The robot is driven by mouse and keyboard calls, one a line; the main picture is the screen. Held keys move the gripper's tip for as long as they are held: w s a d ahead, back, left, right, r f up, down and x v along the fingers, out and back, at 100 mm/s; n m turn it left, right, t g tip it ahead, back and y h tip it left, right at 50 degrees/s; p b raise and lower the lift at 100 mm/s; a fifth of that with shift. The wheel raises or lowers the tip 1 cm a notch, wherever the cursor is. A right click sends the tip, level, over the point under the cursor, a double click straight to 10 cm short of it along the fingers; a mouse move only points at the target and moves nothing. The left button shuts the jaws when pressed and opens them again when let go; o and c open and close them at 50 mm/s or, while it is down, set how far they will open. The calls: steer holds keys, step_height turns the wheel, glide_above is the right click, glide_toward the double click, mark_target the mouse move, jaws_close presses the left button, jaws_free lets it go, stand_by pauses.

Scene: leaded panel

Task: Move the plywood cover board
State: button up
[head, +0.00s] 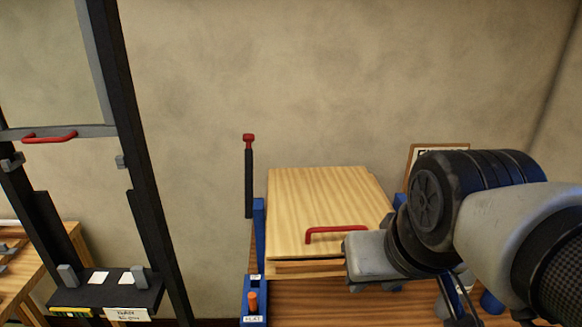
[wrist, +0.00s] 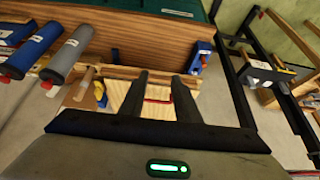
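The plywood cover board (head: 320,200) lies on the wooden bench in the head view, tilted toward me or seen from above; I cannot tell which. Its red handle (head: 337,230) sits near the front edge. In the wrist view part of the board (wrist: 120,92) shows around and between the fingers, with the red handle (wrist: 158,101) between them. My gripper (wrist: 161,76) has its two dark fingers apart, with nothing seen clamped. Whether the fingers stand around the handle or above it is unclear. In the head view my arm hides the board's right front corner and the fingertips.
A blue post (head: 258,228) and a blue block with an orange peg (head: 253,300) stand left of the board. A tall black frame (head: 150,180) with a red handle and low shelf stands further left. Blue and grey rollers (wrist: 70,55) lie at left in the wrist view.

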steer(key=w+d+r+n+b, duration=0.1)
steer(key=w+r+n+b, duration=0.15)
steer(key=w+n, duration=0.4)
step_height(320, 180, up, 4)
steer(key=n+g+y+b, duration=0.3)
steer(key=n+y+b, duration=0.3)
steer(key=n, duration=0.6)
glide_above(337, 228)
steer(key=s+d, duration=0.3)
steer(key=d, duration=0.5)
steer(key=h, duration=0.1)
steer(key=b+x, duration=0.1)
steer(key=x, duration=0.4)
steer(key=b+x, duration=0.1)
steer(key=x, duration=0.5)
steer(key=s+b+x, duration=0.1)
steer(key=x, duration=0.5)
steer(key=shift+f, duration=0.15)
jaws_close()
